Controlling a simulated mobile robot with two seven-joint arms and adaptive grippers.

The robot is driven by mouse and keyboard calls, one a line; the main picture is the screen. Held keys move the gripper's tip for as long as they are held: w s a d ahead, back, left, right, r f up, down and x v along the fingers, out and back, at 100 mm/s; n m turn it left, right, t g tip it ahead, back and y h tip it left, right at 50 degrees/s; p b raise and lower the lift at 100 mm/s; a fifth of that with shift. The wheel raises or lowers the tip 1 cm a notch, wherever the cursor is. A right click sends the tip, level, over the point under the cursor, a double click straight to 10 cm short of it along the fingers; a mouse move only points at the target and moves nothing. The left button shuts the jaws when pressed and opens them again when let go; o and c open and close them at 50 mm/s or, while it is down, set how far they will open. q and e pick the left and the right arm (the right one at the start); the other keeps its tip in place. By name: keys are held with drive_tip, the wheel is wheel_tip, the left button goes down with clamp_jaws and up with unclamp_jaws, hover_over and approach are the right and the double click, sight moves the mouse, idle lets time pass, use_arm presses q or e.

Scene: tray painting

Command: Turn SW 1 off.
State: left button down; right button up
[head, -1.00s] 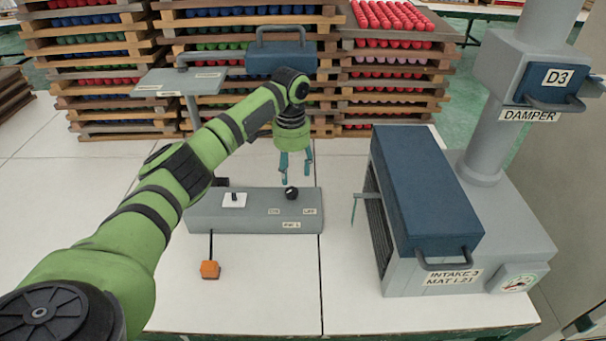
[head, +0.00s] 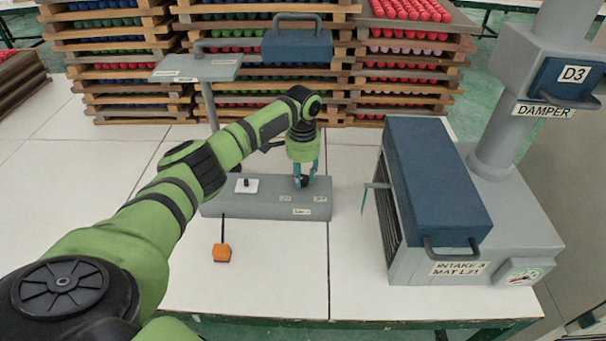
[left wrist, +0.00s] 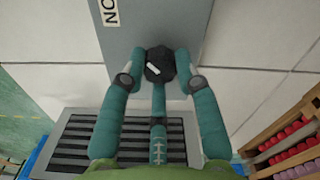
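A grey switch box (head: 255,207) lies on the white table in the head view. The label on its front is too small to read surely. A black round knob (left wrist: 158,62) with a white mark stands on the box, and a label reading ON shows partly in the left wrist view. My left gripper (head: 306,180) is down at the knob, pointing down. In the left wrist view its teal fingers (left wrist: 160,68) close in around the knob and appear to touch its sides. A small white switch plate (head: 246,186) sits left of the knob. My right gripper is not in view.
A grey intake unit (head: 520,225) with a blue lid (head: 437,185) stands right of the box. A grey stand with a blue case (head: 297,46) rises behind. Bare table lies in front.

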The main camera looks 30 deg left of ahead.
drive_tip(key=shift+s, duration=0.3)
use_arm(q)
drive_tip(key=shift+r+n+p, duration=0.1)
drive_tip(key=shift+n+p, duration=0.4)
drive_tip(key=shift+p, duration=0.2)
drive_tip(key=n+p, duration=0.3)
drive_tip(key=p, duration=0.1)
drive_tip(key=shift+d+r+n, duration=0.1)
drive_tip(key=shift+n, duration=0.3)
drive_tip(key=n+p, duration=0.2)
drive_tip(key=shift+n+p, duration=0.3)
drive_tip(key=shift+n, duration=0.1)
drive_tip(key=n+p, duration=0.1)
drive_tip(key=n, duration=0.1)
drive_tip(key=shift+n, duration=0.4)
drive_tip(key=n+p, duration=0.1)
drive_tip(key=n, duration=0.1)
drive_tip(key=shift+n+p, duration=0.3)
drive_tip(key=shift+p, duration=0.05)
drive_tip(key=n, duration=0.2)
drive_tip(key=n+p, duration=0.1)
drive_tip(key=n, duration=0.1)
drive_tip(key=shift+f+n, duration=0.2)
drive_tip(key=shift+n, duration=0.2)
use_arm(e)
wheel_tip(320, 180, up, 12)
